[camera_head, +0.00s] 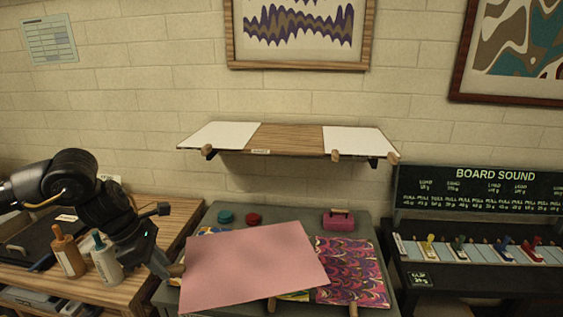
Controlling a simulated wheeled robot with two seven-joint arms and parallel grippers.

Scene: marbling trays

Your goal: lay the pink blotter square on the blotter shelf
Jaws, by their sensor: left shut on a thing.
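The pink blotter square (252,262) is a flat pink sheet, slightly tilted, in front of the grey cabinet top. My left gripper (173,271) is shut at its left edge, where a wooden tab shows; the fingertips are small and partly hidden. The blotter shelf (284,138) is on the brick wall above and behind the square. White squares lie at its left (219,135) and right (357,140), with bare wood between them. My right gripper is not in view.
The grey cabinet top (290,218) bears a marbled sheet (350,271), a pink box (339,221), a teal lid (225,217) and a red lid (253,219). Two bottles (68,257) (106,261) stand near my left arm. A dark board-sound rack (480,235) stands at right.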

